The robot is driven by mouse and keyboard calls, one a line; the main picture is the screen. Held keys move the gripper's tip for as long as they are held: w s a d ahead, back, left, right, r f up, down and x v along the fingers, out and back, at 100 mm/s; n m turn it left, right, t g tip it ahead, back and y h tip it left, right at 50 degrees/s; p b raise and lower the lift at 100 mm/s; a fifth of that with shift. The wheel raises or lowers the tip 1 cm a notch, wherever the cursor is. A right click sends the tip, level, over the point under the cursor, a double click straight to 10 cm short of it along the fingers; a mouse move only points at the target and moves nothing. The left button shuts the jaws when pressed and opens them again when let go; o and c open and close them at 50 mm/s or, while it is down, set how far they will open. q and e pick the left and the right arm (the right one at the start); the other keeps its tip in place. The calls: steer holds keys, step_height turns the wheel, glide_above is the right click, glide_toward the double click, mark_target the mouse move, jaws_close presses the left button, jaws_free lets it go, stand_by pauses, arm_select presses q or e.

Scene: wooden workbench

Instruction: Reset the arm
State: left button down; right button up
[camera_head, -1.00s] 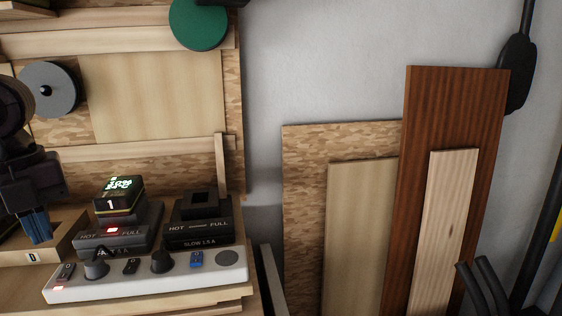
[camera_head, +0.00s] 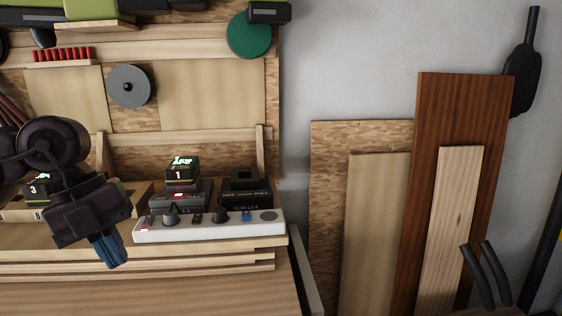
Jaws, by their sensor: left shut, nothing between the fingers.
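My left gripper (camera_head: 109,250) hangs at the left of the head view, its blue fingers pointing down and closed together with nothing between them. It is in front of the shelf edge, left of the white power strip (camera_head: 205,228), and apart from it as far as I can see. My left arm's dark links come in from the left edge and hide part of the shelf behind. My right gripper is not in view.
A battery marked 1 (camera_head: 181,172) sits on a charger behind the power strip; an empty charger (camera_head: 244,186) stands beside it. A battery marked 3 (camera_head: 38,188) is partly hidden by my arm. Boards (camera_head: 455,180) lean against the wall at right. The lower benchtop (camera_head: 200,297) is clear.

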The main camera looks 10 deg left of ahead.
arm_select(q)
steer(key=d+f+n+t+h, duration=0.1)
steer(key=d+t+h, duration=0.2)
steer(key=d+h, duration=1.05)
steer(key=w+a+f+n+t+y, duration=0.2)
steer(key=a+f+n+t+y, duration=0.3)
steer(key=n+t, duration=0.4)
steer(key=w+a+f+n+t+y, duration=0.35)
steer(key=n+t+y, duration=0.35)
steer(key=n, duration=0.4)
steer(key=s+a+f+n+g+y, duration=0.35)
steer(key=s+f+n+y, duration=0.2)
steer(key=f, duration=0.45)
steer(key=s+d+f+n+g, duration=0.1)
steer(key=s+f+g, duration=0.55)
steer(key=s, duration=0.35)
steer(key=s+f+n+g, duration=0.1)
steer(key=s+f+g, duration=0.5)
steer(key=s+f, duration=0.3)
steer(key=w+f+m+t, duration=0.1)
steer(key=w+f+t, duration=0.6)
steer(key=t, duration=0.1)
steer(key=shift+w+d, duration=0.25)
steer(key=shift+w, duration=0.15)
